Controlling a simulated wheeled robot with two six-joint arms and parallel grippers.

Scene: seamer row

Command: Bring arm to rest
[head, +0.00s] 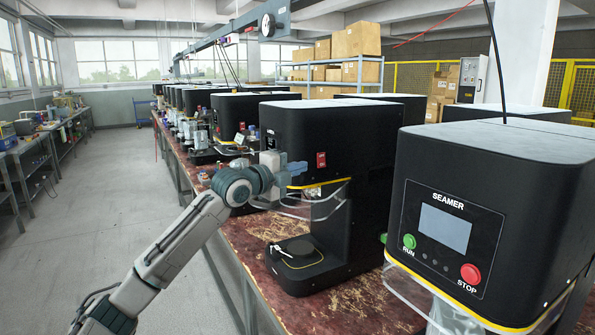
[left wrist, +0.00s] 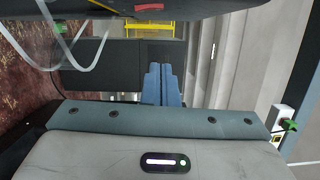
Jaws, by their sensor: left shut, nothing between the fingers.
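My left arm reaches in from the lower left of the head view. Its gripper (head: 296,168) is at the front of the middle black seamer (head: 365,140), near that machine's red switch and above its clear guard. Whether it touches the machine I cannot tell. In the left wrist view the two blue fingers (left wrist: 161,72) lie together, shut, with nothing seen between them. My right arm and gripper are not in view.
A nearer seamer (head: 500,190) with a screen, green RUN and red STOP buttons stands at the right. More machines line the worn red bench (head: 370,305) behind. The grey floor (head: 110,200) at the left is open, with a side bench (head: 35,145) beyond.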

